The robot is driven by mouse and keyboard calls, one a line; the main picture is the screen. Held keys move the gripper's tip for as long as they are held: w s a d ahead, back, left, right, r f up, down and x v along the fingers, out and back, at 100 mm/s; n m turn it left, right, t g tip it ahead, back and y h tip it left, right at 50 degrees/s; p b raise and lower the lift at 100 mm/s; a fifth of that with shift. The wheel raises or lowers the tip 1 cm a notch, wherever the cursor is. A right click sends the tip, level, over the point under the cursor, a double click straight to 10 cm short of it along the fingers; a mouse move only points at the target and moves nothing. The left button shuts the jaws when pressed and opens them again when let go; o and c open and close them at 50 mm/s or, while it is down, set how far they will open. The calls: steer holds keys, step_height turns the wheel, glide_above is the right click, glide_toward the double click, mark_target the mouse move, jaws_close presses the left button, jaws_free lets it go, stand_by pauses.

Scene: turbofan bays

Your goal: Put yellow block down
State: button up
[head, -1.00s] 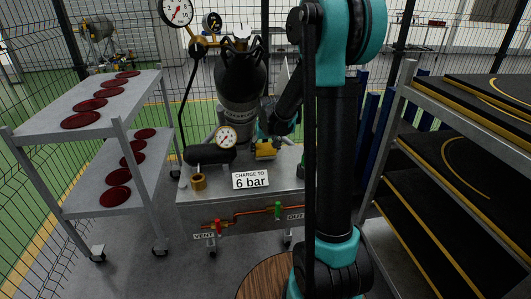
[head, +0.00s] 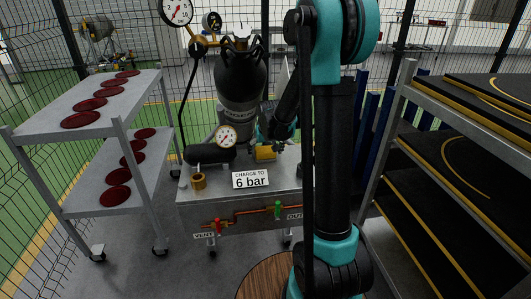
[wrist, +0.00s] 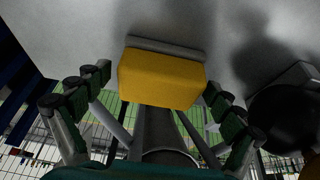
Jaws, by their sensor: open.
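The yellow block (head: 265,153) rests on the grey bench top (head: 222,176), toward its back right, behind the "CHARGE TO 6 bar" sign. In the wrist view the block (wrist: 162,77) sits between the spread fingers of my gripper (wrist: 158,88), with a thin grey strip along its far edge. The fingers are open, with a visible gap on the left side; on the right the finger pads are close to the block, and I cannot tell whether they touch. In the head view my gripper (head: 277,143) is just behind and right of the block, small and partly hidden.
A dark gas cylinder (head: 240,80) and a pressure gauge (head: 226,136) stand close left of the block. A brass ring (head: 198,181) and the sign (head: 250,179) are in front. A shelf with red discs (head: 90,104) is left; a black-shelved rack (head: 450,150) is right.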

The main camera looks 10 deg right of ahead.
steer(key=shift+r, duration=0.15)
steer(key=v, duration=1.2)
steer(key=s+d+f, duration=0.2)
steer(key=s+f, duration=0.4)
steer(key=s, duration=0.7)
steer(key=s+d+f, duration=0.2)
steer(key=s+f, duration=0.4)
steer(key=s, duration=0.7)
steer(key=shift+f, duration=0.2)
steer(key=shift+w, duration=0.1)
steer(key=shift+o, duration=0.5)
steer(key=shift+w+r, duration=0.15)
steer(key=shift+w, duration=0.05)
steer(key=w+a+r, duration=0.2)
steer(key=w+r, duration=0.7)
steer(key=w, duration=0.3)
steer(key=w+a+r, duration=0.2)
steer(key=w+r, duration=0.6)
steer(key=w, duration=0.4)
glide_above(266, 151)
step_height(266, 151, down, 10)
steer(key=shift+r, duration=0.2)
steer(key=shift+s+x, duration=0.15)
steer(key=shift+x, duration=1.4)
steer(key=shift+s+x, duration=0.1)
steer(key=shift+x, duration=1.5)
